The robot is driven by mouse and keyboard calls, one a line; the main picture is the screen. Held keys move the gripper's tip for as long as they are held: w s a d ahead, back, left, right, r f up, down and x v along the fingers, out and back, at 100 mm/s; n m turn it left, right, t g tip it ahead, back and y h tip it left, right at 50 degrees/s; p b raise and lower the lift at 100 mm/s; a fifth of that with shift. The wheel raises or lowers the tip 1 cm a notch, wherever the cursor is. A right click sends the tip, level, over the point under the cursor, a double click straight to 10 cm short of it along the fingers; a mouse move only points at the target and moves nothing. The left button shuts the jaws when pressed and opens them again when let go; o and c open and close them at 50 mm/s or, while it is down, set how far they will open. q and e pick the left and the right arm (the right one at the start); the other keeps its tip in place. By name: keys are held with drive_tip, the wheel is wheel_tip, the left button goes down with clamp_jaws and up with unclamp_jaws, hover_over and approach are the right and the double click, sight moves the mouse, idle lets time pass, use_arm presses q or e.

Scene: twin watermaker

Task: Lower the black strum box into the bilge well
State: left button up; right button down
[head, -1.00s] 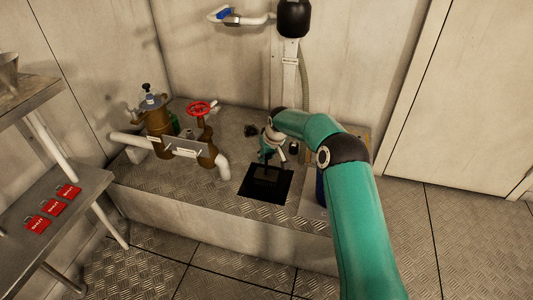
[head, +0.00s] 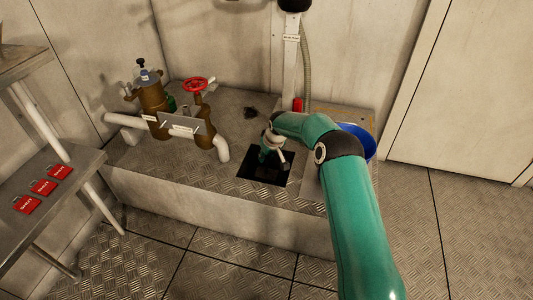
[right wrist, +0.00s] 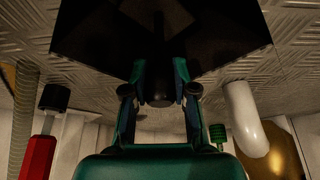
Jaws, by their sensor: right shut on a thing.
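The bilge well (head: 283,179) is a dark square opening in the raised chequer-plate deck in the head view. It also shows as the dark area at the top of the right wrist view (right wrist: 90,38). My right gripper (head: 266,156) is over the well opening, pointing down. In the right wrist view its two fingers (right wrist: 159,78) are shut on a black stem, part of the black strum box (right wrist: 160,98). The rest of the strum box is lost against the dark well, so I cannot tell how deep it sits. My left gripper is out of view.
Bronze pipework with a red handwheel (head: 195,84) and white pipes stands left of the well. A blue bucket (head: 357,140) is right, partly behind my arm. A shelf with red cards (head: 43,187) is at the left. The deck in front of the well is clear.

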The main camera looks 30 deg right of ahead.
sight(267, 169)
wheel_tip(267, 169, down, 5)
drive_tip(key=shift+r+b, duration=0.2)
drive_tip(key=shift+b, duration=1)
drive_tip(key=shift+f, duration=1.85)
drive_tip(key=c, duration=0.8)
unclamp_jaws()
drive_tip(key=shift+c, duration=0.2)
